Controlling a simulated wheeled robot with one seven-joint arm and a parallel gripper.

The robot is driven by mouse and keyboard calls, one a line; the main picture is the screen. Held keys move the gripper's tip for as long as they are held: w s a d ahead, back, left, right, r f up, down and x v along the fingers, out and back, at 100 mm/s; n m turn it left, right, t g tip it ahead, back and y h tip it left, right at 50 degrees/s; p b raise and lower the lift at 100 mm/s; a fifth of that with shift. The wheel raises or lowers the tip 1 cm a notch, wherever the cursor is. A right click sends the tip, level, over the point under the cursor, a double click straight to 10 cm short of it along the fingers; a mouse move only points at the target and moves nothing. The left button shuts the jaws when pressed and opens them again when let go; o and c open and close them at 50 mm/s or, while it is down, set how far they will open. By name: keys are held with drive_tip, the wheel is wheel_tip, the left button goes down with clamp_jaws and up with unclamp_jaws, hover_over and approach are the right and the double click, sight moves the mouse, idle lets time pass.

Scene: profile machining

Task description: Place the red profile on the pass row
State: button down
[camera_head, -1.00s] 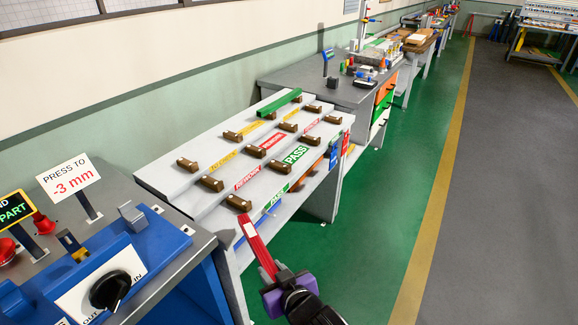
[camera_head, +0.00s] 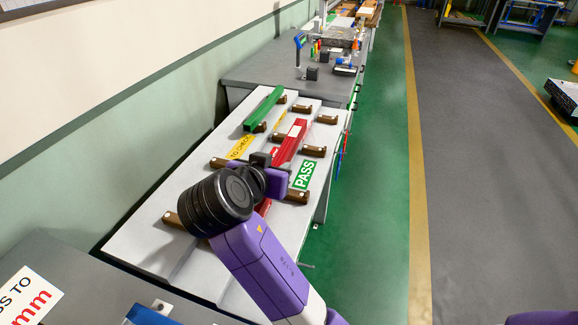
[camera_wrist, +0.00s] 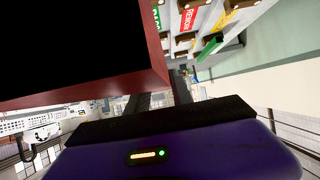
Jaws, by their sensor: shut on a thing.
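The red profile (camera_head: 287,145) is gripped by my gripper (camera_head: 268,172), which is shut on it over the sloped white rack. In the head view it lies across the middle, rework row; its height above the rack is unclear. In the wrist view the profile (camera_wrist: 159,50) fills the upper left, mostly dark. The pass row runs along the right side of the rack, marked by the green PASS label (camera_head: 303,175). Its brown supports (camera_head: 314,151) look empty where visible. My arm hides the near part of the rack.
A green profile (camera_head: 264,108) rests on the to-check row at the left, beside the yellow label (camera_head: 240,147). A grey bench (camera_head: 270,68) with small items stands beyond the rack. The wall is close on the left; the green floor (camera_head: 385,180) on the right is clear.

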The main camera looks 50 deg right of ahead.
drive_tip(key=shift+w+f, duration=0.1)
drive_tip(key=shift+f, duration=0.2)
wheel_tip(320, 180, down, 19)
drive_tip(key=shift+f+p, duration=0.1)
drive_tip(key=shift+p, duration=0.85)
drive_tip(key=shift+f, duration=0.1)
drive_tip(key=c, duration=1.1)
unclamp_jaws()
drive_tip(key=b+v, duration=0.2)
drive_tip(key=v, duration=1)
